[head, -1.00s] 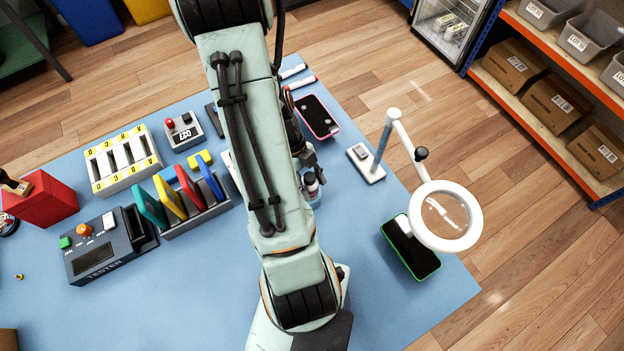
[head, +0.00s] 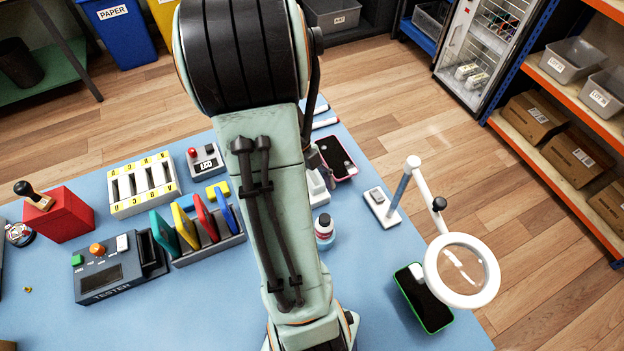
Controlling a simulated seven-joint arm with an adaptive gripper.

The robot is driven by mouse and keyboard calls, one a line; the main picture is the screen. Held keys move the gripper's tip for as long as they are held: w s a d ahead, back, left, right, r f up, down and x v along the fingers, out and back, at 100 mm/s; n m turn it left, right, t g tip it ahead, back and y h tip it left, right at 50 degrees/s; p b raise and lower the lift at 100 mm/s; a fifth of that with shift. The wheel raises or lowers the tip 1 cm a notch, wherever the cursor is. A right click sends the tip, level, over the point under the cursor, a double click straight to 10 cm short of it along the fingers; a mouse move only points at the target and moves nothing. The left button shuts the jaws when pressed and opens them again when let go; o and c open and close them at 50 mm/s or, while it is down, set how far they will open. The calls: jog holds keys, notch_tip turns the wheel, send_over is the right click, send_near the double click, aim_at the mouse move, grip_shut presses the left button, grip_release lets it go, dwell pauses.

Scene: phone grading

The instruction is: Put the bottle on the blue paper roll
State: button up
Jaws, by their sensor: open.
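The small bottle (head: 324,231), with a dark top and a reddish band, stands upright just right of my arm in the head view. Its base looks pale; I cannot tell whether it rests on the blue mat (head: 362,262) or on something else. I cannot make out a blue paper roll; it may be hidden behind my arm. My arm crosses the middle of the view and hides my gripper's fingers. No finger shows touching the bottle.
A white ring magnifier lamp (head: 438,283) stands right, over a green-edged phone (head: 412,310). A pink-edged phone (head: 343,172) lies behind the bottle. The tester (head: 100,289), coloured slabs (head: 186,227) and red box (head: 65,219) fill the left. The mat between bottle and lamp is clear.

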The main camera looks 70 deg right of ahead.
jog(key=v, duration=0.3)
jog(key=shift+w+a, duration=0.1)
jog(key=w+a+r+n+t+h, duration=0.1)
jog(key=w+a+r+n, duration=0.25)
jog(key=a+n, duration=0.55)
jog(key=w+a+r+n+t, duration=0.15)
jog(key=w+a+n, duration=0.3)
jog(key=n, duration=0.95)
jog(key=s+a+r+n+t, duration=0.1)
jog(key=s+a+n, duration=0.3)
jog(key=a+n, duration=0.7)
jog(key=shift+a+r+n, duration=0.2)
jog(key=shift+a+n, duration=0.15)
jog(key=shift+n, duration=3.95)
